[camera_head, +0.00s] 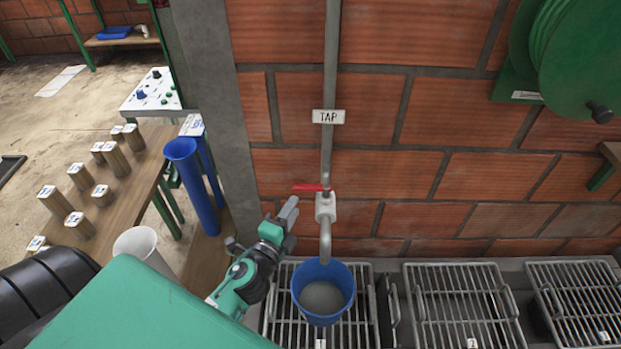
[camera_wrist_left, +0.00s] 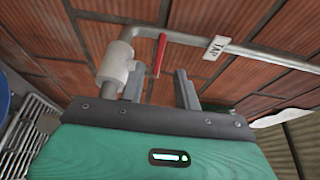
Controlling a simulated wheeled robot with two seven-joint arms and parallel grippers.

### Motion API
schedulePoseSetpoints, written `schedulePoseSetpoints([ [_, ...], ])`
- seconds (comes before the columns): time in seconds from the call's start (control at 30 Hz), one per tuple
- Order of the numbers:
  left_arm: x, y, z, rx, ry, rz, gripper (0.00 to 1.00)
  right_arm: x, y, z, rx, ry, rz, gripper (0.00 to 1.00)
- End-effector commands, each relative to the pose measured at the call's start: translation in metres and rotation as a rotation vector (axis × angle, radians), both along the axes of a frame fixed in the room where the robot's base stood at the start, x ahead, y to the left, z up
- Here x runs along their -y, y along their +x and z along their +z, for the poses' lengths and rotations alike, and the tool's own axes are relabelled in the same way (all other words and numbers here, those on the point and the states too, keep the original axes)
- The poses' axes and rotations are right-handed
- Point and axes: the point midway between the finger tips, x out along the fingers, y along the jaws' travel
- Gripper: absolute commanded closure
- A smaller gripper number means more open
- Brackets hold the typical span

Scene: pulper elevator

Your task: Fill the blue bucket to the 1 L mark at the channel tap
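The blue bucket (camera_head: 308,312) stands upright on a metal grate, right under the spout of the channel tap (camera_head: 325,215). Its inside shows a grey surface; I cannot read a level or a 1 L mark, and no stream is visible. The tap's red lever (camera_head: 307,187) points left, across the vertical pipe. My left gripper (camera_head: 289,211) is left of and below the lever. In the left wrist view its two fingers (camera_wrist_left: 160,90) are apart and empty, with the red lever (camera_wrist_left: 160,55) beyond the gap. My right gripper is not in view.
More metal grates (camera_head: 460,305) lie along the channel to the right. A tall blue tube (camera_head: 195,185) and a pale cup (camera_head: 138,242) stand left of my arm. A bench (camera_head: 135,190) carries several brown cylinders. A brick wall stands behind the tap.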

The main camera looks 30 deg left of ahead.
Motion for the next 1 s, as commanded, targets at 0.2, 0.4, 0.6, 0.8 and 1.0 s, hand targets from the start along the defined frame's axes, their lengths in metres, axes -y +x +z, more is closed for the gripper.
schedulePoseSetpoints([
  [0.2,-0.002,0.038,0.003,0.000,0.000,0.000,0.67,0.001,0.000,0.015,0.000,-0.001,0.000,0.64],
  [0.4,-0.004,0.070,0.003,0.000,-0.001,0.000,0.67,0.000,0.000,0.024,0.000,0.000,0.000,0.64],
  [0.6,-0.006,0.094,0.001,-0.001,-0.002,0.001,0.67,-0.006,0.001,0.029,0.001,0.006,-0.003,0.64],
  [0.8,-0.006,0.103,0.000,-0.001,-0.003,0.000,0.67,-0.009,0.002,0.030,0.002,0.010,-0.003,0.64],
  [1.0,-0.006,0.104,-0.001,-0.001,-0.002,0.000,0.67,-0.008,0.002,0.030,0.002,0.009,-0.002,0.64],
])
